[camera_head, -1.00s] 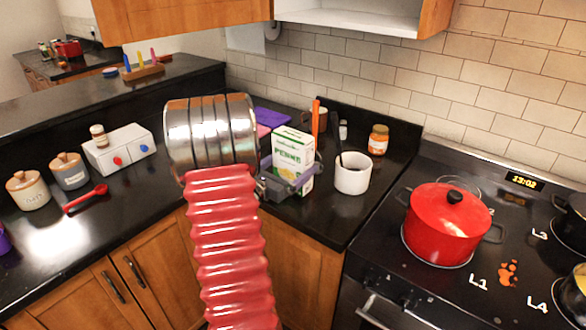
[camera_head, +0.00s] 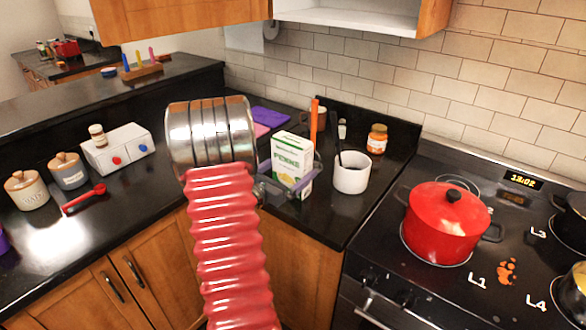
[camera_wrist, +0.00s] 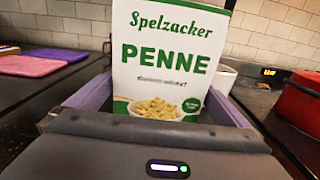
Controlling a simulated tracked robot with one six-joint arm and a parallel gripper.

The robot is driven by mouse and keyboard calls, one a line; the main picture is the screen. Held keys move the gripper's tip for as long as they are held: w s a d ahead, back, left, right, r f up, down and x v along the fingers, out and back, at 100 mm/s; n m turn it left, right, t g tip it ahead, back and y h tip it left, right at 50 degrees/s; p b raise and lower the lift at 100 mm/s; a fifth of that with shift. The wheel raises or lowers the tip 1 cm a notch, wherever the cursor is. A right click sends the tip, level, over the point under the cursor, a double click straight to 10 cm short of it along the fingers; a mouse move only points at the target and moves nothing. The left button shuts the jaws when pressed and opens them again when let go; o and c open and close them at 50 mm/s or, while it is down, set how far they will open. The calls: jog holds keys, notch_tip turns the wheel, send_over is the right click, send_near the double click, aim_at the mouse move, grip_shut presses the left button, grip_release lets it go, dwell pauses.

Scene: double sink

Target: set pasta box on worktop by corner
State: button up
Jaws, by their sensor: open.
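The pasta box (camera_head: 291,160) is white and green, labelled PENNE, and stands upright on the black worktop (camera_head: 310,212) near the corner. In the wrist view the box (camera_wrist: 165,62) fills the middle, facing me. My gripper (camera_head: 288,184) is at the box, with one purple finger on each side of it. In the wrist view my gripper (camera_wrist: 160,98) is open, its fingers spread around the box with a gap visible at the left. The bottom of the box is hidden behind the gripper's body.
A white pot with utensils (camera_head: 351,178) stands just right of the box. An orange-brown jar (camera_head: 377,139) is behind it. Purple and pink mats (camera_head: 270,117) lie behind left. A red pot (camera_head: 446,224) sits on the hob. Bare worktop lies in front of the box.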

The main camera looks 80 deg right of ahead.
jog(key=v, duration=1.2)
jog(key=shift+w, duration=0.1)
dwell(0.4)
jog(key=w+a+r+m+t+y, duration=0.3)
jog(key=a+m+t+y, duration=0.1)
jog(key=a, duration=1.3)
jog(key=w+a+r+m+t+y, duration=0.2)
jog(key=w+a+m+t+y, duration=0.2)
jog(key=a, duration=1.4)
jog(key=w+a+r+m+t+y, duration=0.3)
jog(key=a+y, duration=0.5)
jog(key=a, duration=0.9)
jog(key=shift+w+a+r+m+t+y, duration=0.15)
jog(key=shift+w+r+m+t+y, duration=0.2)
jog(key=shift+m+t, duration=0.65)
